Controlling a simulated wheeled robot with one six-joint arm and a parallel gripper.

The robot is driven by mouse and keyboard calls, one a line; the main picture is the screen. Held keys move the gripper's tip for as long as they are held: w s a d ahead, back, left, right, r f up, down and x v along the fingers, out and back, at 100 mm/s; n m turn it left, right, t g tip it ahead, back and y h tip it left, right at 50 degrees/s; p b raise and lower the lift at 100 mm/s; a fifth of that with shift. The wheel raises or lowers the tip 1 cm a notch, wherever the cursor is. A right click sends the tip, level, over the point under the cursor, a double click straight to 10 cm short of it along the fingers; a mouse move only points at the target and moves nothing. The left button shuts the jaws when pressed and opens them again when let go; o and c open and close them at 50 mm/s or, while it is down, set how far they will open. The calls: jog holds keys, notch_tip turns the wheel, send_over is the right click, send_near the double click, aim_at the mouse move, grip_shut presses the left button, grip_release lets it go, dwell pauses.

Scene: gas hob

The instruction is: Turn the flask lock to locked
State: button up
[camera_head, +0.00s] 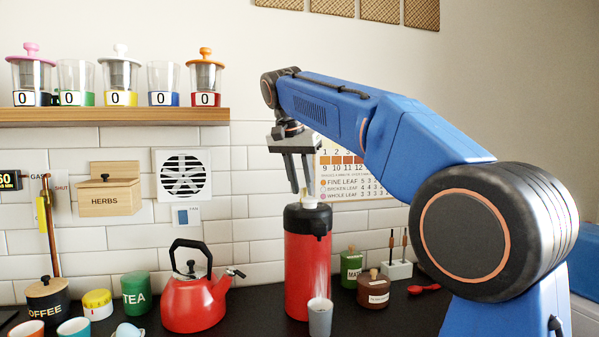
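The flask (306,262) is a tall red cylinder with a black top, standing upright on the dark counter. A small pale knob (309,203) sits on its top; I take it to be the lock, but its setting is too small to read. My gripper (301,190) points down just above the knob, with its two dark fingers apart and nothing seen between them. I cannot tell whether the fingertips touch the knob. A grey cup (320,318) stands in front of the flask, below its spout. A pale streak shows above the cup.
A red kettle (194,297) stands left of the flask. A green jar (351,268), a brown jar (373,290) and a white holder (397,270) stand to its right. A wall shelf (120,116) holds several glass jars at upper left.

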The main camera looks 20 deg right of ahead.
jog(key=v, duration=1.1)
jog(key=shift+s+r, duration=0.15)
jog(key=shift+r, duration=0.15)
